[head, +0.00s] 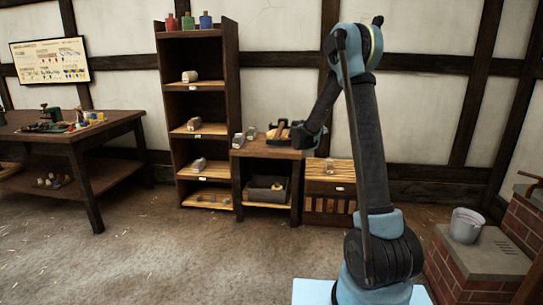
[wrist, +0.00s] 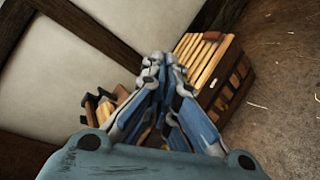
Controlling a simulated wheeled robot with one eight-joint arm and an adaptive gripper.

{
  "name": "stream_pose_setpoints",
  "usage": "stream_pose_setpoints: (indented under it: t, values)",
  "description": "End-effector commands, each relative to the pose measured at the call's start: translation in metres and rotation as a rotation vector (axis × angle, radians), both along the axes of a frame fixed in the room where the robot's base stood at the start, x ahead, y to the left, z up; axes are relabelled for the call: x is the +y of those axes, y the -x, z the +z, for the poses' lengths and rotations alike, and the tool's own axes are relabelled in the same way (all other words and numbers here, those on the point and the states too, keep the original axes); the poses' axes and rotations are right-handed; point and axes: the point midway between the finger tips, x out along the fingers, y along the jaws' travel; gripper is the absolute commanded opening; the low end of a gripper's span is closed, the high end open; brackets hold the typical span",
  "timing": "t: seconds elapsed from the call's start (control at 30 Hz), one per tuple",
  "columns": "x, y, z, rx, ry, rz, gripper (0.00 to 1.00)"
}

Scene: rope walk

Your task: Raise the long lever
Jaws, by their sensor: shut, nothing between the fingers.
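No part is clearly the long lever. A short dark rod (head: 530,176) shows above the brickwork at the right edge in the head view; it is cut off, and I cannot tell whether it belongs to the lever. My gripper (head: 300,140) is above the small wooden stand in the middle, far to the left of that rod. In the wrist view my gripper (wrist: 155,62) is shut with its fingertips together and nothing between them.
A brick hearth (head: 480,250) with a grey bucket (head: 466,226) stands at the right. A tall shelf (head: 231,75), the small stand (head: 262,152) and a slatted crate (head: 330,185) line the wall; the crate also shows in the wrist view (wrist: 225,85). A workbench (head: 100,135) stands left. Middle floor is clear.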

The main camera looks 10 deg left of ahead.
Motion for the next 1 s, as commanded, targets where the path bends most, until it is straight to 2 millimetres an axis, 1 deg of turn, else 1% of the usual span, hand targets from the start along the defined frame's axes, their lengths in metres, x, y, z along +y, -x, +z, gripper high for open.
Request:
stream_pose_setpoints:
  t: [0.03,0.2,0.37,0.5,0.57,0.6,0.73,0.9,1.0]
  values:
    - [0.013,-0.013,-0.008,-0.004,0.042,0.025,0.0]
    - [0.053,-0.048,-0.032,-0.021,0.196,0.105,0.0]
    - [0.093,-0.073,-0.06,-0.038,0.343,0.174,0.0]
    - [0.129,-0.09,-0.089,-0.053,0.475,0.233,0.0]
    - [0.144,-0.096,-0.102,-0.06,0.531,0.255,0.0]
    - [0.154,-0.099,-0.112,-0.065,0.569,0.27,0.0]
    - [0.188,-0.106,-0.144,-0.081,0.693,0.319,0.0]
    - [0.232,-0.108,-0.19,-0.102,0.857,0.374,0.0]
    - [0.253,-0.106,-0.215,-0.115,0.943,0.401,0.0]
